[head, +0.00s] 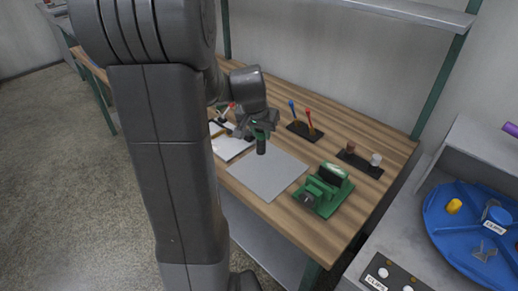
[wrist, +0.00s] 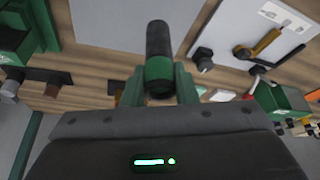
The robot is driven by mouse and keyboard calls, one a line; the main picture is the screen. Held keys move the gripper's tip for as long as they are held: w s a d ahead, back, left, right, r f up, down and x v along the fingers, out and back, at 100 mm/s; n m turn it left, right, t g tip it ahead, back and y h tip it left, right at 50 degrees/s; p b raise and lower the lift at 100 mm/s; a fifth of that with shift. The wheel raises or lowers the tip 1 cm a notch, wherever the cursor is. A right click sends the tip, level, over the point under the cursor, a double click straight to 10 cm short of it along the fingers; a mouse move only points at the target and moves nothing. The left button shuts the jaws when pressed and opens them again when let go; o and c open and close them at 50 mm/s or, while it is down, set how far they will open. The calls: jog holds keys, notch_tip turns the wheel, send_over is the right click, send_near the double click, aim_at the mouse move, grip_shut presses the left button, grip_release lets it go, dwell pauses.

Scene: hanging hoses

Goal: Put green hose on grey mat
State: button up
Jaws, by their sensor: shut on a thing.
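My gripper (head: 262,128) is shut on a short dark cylinder with a green band, which I take for the green hose (head: 261,146).
A green machine (head: 323,190) stands right of the mat. A black holder with blue and red handles (head: 303,130) is behind it, and another holder (head: 360,163) is at the right. A white board with tools (head: 229,146) lies left. A blue round tray (head: 465,225) is far right.

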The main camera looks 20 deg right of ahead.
aim_at(260, 138)
jog(key=shift+f, duration=2.4)
jog(key=shift+f+b, duration=0.15)
jog(key=shift+b, duration=0.15)
jog(key=o, duration=1)
jog(key=shift+r, duration=0.3)
jog(key=p+v, duration=0.1)
jog(key=v, duration=1)
jog(key=shift+s+a+r, duration=0.15)
jog(key=shift+a+r, duration=0.05)
jog(key=shift+r, duration=0.1)
